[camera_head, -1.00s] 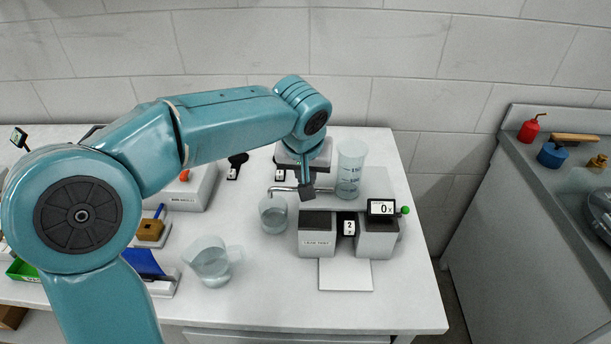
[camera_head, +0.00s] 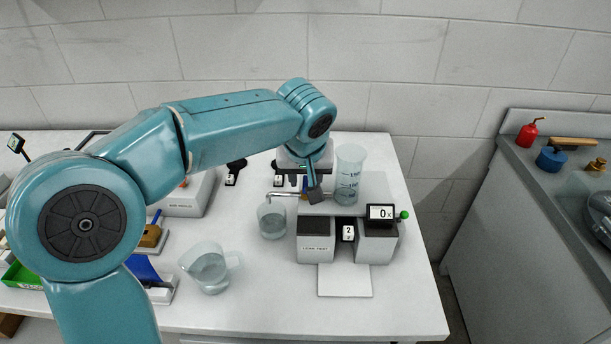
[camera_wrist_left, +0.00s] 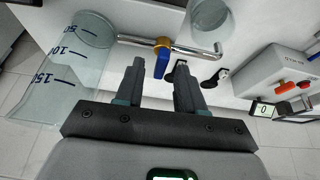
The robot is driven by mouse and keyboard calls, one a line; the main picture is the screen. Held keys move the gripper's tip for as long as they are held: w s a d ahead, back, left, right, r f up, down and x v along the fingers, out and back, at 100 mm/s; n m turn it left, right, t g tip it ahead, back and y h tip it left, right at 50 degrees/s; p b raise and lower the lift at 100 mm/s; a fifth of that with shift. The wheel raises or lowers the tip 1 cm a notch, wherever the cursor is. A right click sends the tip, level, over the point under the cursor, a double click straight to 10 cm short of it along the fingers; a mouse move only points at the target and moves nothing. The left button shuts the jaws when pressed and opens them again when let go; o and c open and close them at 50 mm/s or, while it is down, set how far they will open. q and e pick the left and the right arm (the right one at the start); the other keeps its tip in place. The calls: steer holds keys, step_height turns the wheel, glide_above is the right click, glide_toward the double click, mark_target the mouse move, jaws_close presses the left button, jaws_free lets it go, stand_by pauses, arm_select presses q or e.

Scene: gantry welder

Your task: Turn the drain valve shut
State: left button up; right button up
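The drain valve has a brass body (camera_wrist_left: 163,43) and a blue lever (camera_wrist_left: 162,63). It sits on a thin metal pipe (camera_wrist_left: 195,52) between a graduated cylinder (camera_head: 348,178) and a glass beaker (camera_head: 272,219). In the left wrist view the lever points across the pipe, toward my gripper. My left gripper (camera_wrist_left: 159,66) is open, with its fingertips on either side of the lever and gaps visible. In the head view the left gripper (camera_head: 313,194) hides the valve. The cylinder also shows in the left wrist view (camera_wrist_left: 62,70). My right gripper is not in view.
A grey tester (camera_head: 318,240) with a display (camera_head: 381,212) stands just in front of the cylinder. A glass jug (camera_head: 208,268) stands at the front left. A white box (camera_wrist_left: 285,65) with red and orange knobs is nearby.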

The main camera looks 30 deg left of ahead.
arm_select(q)
steer(key=p+v, duration=0.2)
steer(key=v, duration=1.4)
steer(key=shift+r, duration=0.15)
